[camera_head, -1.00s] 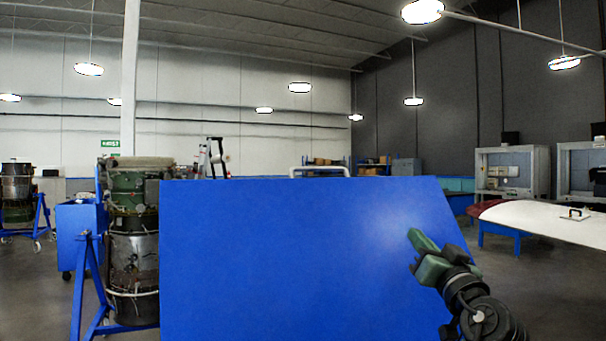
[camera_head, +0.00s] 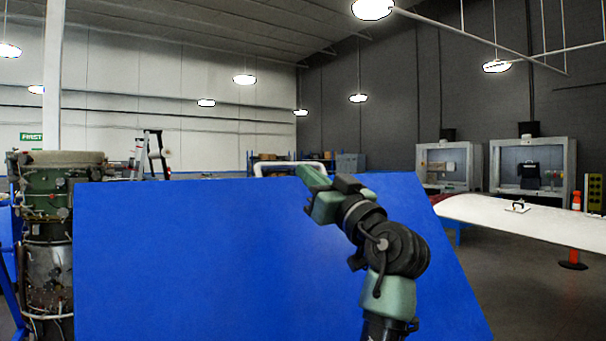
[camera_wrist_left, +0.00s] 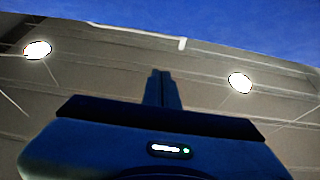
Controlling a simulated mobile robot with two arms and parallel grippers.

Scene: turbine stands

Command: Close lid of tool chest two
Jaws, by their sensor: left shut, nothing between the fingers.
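A large flat blue panel, which looks like the raised lid (camera_head: 200,265) of a tool chest, fills the lower middle of the head view. The chest body below it is not in view. My left gripper (camera_head: 308,176) is shut and empty. In the head view its tips overlap the lid's top edge, right of the edge's middle. I cannot tell whether they touch it. In the left wrist view the closed fingers (camera_wrist_left: 161,88) point toward a blue surface (camera_wrist_left: 240,28) along the top, with a gap seen between them. My right gripper is not in view.
A turbine engine (camera_head: 47,225) on a blue stand is left of the lid. Grey cabinets (camera_head: 533,170) stand behind.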

